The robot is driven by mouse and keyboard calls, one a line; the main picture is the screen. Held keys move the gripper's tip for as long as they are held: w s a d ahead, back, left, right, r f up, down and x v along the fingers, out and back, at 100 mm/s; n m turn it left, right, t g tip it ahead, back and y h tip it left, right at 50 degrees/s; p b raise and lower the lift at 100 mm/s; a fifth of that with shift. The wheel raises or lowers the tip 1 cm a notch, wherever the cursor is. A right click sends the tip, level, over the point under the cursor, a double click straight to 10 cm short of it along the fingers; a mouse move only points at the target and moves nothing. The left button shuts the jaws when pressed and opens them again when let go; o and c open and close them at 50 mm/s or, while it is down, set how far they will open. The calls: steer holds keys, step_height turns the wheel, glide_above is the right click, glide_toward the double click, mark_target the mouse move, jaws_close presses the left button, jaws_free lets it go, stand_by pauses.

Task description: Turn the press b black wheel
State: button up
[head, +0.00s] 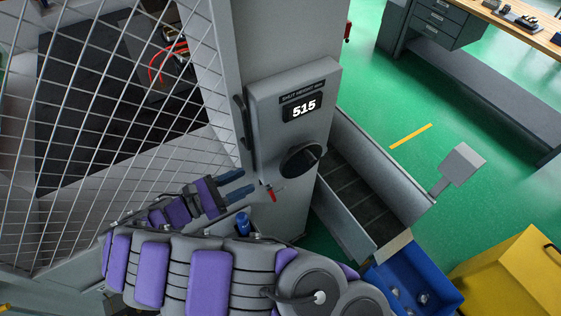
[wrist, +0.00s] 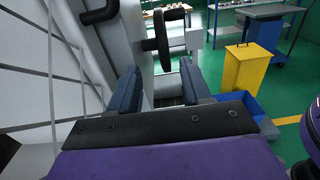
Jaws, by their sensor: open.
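The black wheel (head: 302,160) is mounted on the lower front of a grey panel box (head: 262,110) whose display reads 515. In the wrist view the wheel (wrist: 166,38) shows nearly edge-on, above and beyond the fingers. My gripper (head: 243,183) is open, with blue fingers, to the left of the wheel and a little below it in the head view. In the wrist view my gripper (wrist: 158,84) has a clear gap between its fingers with nothing in it. The fingers look apart from the wheel.
A black handle (wrist: 100,13) stands left of the wheel. A wire mesh guard (head: 120,110) fills the left. A grey chute (head: 375,170), blue bin (head: 440,285) and yellow bin (head: 510,275) stand at right.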

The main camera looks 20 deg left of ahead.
mark_target(282, 163)
steer(key=x, duration=1.2)
steer(key=shift+w+d+f, duration=0.1)
steer(key=shift+w+d, duration=0.05)
steer(key=shift+w, duration=0.15)
jaws_close()
steer(key=shift+b, duration=0.3)
